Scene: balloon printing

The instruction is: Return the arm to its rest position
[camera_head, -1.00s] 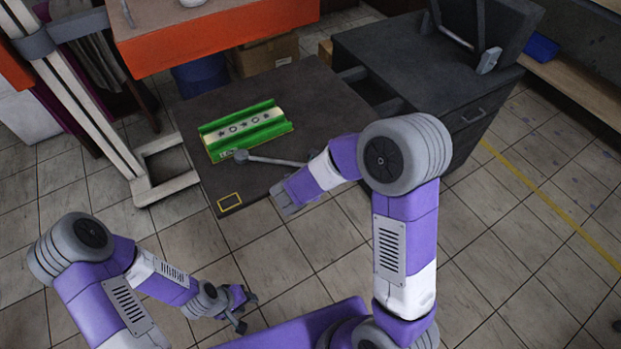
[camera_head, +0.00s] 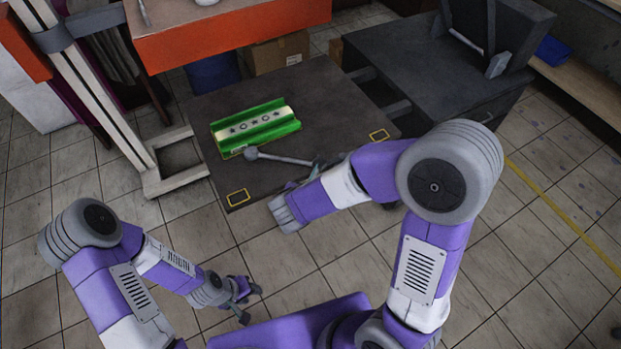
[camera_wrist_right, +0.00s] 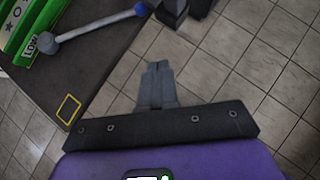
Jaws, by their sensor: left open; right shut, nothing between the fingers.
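My right arm (camera_head: 340,190) reaches in from the right in the head view, its wrist end over the floor just off the table's front edge. In the right wrist view my right gripper (camera_wrist_right: 156,66) is shut and empty, with floor tiles beyond its fingertips. My left gripper (camera_head: 250,303) is open and empty, low over the floor at the lower left of the head view.
The dark table (camera_head: 222,180) carries a green tray with stars (camera_head: 256,127) and a grey rod with a round end (camera_head: 280,158). Yellow rectangles (camera_head: 238,198) mark its corners. A dark cabinet (camera_head: 440,85) stands at right, an orange bench (camera_head: 230,35) behind. Floor in front is clear.

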